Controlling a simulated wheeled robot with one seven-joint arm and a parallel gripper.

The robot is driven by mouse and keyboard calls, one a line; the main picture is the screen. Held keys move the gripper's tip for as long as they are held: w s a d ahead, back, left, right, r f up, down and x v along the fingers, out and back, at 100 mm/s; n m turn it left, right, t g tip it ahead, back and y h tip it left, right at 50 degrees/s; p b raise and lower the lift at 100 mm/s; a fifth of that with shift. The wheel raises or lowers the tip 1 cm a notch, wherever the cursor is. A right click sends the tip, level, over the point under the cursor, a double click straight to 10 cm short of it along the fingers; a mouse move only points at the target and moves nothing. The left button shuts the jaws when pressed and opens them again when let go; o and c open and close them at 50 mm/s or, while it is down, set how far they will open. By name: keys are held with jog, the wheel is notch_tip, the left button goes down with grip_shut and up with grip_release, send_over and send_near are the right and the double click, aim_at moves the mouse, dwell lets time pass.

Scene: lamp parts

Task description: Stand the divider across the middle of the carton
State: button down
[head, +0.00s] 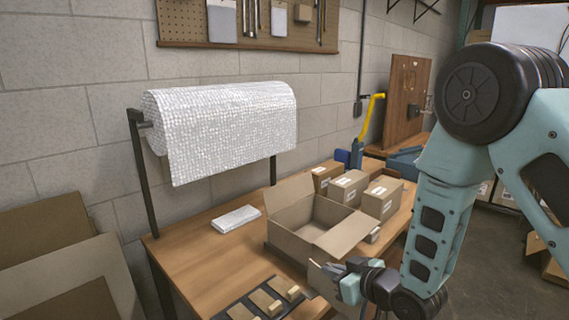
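The open carton (287,241) stands on the wooden table with its flaps spread outward. The part of its inside that I can see looks empty, and no divider shows standing in it. My gripper (333,275) is low at the table's near side, in front of the carton and below its near right flap. A tan cardboard piece (318,281) shows right at the fingers; it may be the divider. I cannot tell whether the fingers hold it or it is only behind them. The finger gap is too small and hidden to read.
Several closed boxes (381,199) stand close behind and right of the carton. A dark mat (240,300) with small cardboard pieces lies at the near edge. A white pad (236,219) lies left of the carton. A bubble-wrap roll (225,125) hangs above the table's back left.

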jog(key=d+f+m+t+h, duration=0.1)
jog(key=d+f+m+h, duration=0.3)
jog(key=d, duration=0.6)
jog(key=d+f+m+t+h, duration=0.25)
jog(key=d+f, duration=0.25)
jog(key=d, duration=0.5)
jog(key=shift+m+g+h, duration=0.35)
jog(key=shift+h, duration=0.3)
jog(key=v, duration=0.2)
jog(key=d+v, duration=0.1)
jog(key=v, duration=0.2)
jog(key=shift+s+d, duration=0.1)
jog(key=shift+s, duration=0.05)
